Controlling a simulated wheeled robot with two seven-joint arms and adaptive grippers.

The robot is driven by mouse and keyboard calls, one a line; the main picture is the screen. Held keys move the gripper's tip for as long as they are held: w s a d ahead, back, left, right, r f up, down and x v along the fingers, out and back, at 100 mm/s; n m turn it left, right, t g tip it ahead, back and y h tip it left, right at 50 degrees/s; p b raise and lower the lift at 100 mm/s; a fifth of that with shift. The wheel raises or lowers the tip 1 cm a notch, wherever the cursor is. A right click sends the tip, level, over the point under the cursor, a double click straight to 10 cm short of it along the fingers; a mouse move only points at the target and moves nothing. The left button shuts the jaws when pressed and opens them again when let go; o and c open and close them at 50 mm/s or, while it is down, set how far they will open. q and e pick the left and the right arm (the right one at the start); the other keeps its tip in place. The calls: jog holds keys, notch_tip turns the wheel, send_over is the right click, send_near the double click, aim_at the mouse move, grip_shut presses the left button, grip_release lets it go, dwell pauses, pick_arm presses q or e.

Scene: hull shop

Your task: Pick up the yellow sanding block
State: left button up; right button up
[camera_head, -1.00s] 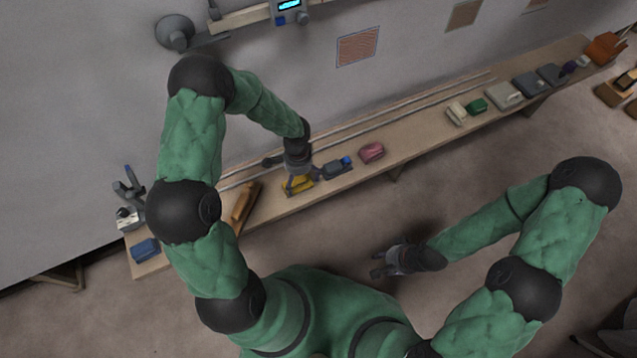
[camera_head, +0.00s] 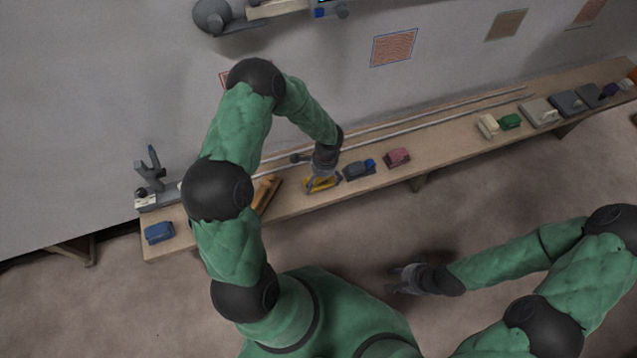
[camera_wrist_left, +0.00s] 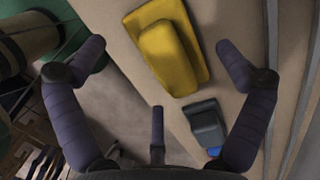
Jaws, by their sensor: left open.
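The yellow sanding block (camera_head: 322,184) lies on the narrow wooden bench (camera_head: 290,204). It also shows in the left wrist view (camera_wrist_left: 170,52), between and beyond my spread fingers, near the top. My left gripper (camera_head: 320,174) is over the block in the head view and partly covers it. In the left wrist view my left gripper (camera_wrist_left: 160,60) is open, with nothing between its fingers. My right gripper (camera_head: 402,280) hangs over the floor in front of the bench, away from the block; its fingers look spread and hold nothing.
A grey-blue block (camera_head: 358,170) sits just right of the yellow one, with a pink block (camera_head: 397,158) further right. A brown wooden tool (camera_head: 266,195) lies to the left, a blue block (camera_head: 159,232) at the left end. Rails run along the wall.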

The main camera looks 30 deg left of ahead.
aim_at(320, 184)
pick_arm(q)
notch_tip(320, 184, down, 3)
jog(key=shift+a+r+b, duration=0.1)
jog(key=shift+b, duration=0.25)
jog(key=shift+r, duration=0.1)
jog(key=c, duration=1.1)
